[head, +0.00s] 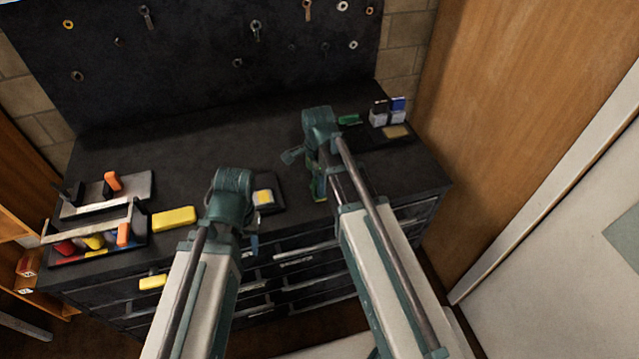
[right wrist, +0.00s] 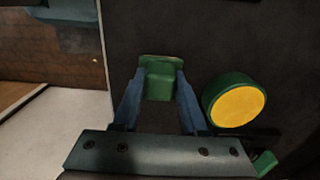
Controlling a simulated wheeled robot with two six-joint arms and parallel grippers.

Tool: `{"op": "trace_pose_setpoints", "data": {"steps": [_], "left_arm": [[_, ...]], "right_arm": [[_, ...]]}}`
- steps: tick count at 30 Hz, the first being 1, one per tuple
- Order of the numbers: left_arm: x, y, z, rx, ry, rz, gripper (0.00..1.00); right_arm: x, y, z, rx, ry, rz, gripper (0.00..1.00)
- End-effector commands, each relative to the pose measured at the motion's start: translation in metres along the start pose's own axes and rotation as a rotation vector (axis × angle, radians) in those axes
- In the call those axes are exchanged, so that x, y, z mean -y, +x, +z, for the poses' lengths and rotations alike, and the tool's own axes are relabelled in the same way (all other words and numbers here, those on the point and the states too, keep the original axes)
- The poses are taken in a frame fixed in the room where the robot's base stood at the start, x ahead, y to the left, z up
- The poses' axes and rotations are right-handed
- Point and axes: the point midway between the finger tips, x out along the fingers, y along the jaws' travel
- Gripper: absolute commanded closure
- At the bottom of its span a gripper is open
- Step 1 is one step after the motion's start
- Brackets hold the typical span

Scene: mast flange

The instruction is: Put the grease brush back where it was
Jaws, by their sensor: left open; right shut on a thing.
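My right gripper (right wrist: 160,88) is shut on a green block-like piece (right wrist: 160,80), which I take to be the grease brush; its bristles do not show. In the head view, a bit of green shows below my right wrist at the right gripper (head: 319,187), over the front part of the dark bench top. In the right wrist view, a round green tin with a yellow top (right wrist: 236,104) is just right of the fingers. My left gripper (head: 252,240) is open near the bench's front edge, mostly hidden by its own wrist.
The dark bench (head: 180,150) has drawers below. A small dark tray with a yellow piece (head: 264,197) lies between my arms. At back right are small containers (head: 388,112) and a green item (head: 348,120). The bench's back middle is clear.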

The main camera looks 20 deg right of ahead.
Motion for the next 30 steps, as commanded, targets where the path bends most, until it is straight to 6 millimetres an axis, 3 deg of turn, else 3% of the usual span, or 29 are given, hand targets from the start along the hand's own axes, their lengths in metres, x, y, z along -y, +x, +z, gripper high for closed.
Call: {"op": "trace_pose_setpoints", "data": {"steps": [1,2,6,20,30], "left_arm": [[0.0,0.004,0.0,0.0,0.0,0.0,0.5],[0.0,0.002,0.0,0.0,0.0,0.0,0.5],[0.0,0.002,0.0,0.0,0.0,0.0,0.5],[0.0,-0.003,0.0,0.0,0.0,0.0,0.5],[0.004,-0.039,0.002,0.0,0.001,0.0,0.5]], "right_arm": [[0.0,0.004,0.0,0.0,0.0,0.0,1.0],[0.0,0.002,0.0,0.0,0.0,0.0,0.54],[0.0,0.002,0.0,0.0,0.0,0.0,0.29],[0.0,-0.003,0.0,0.0,0.0,0.0,0.28],[0.0,-0.04,0.0,0.0,0.0,0.0,0.28]]}}
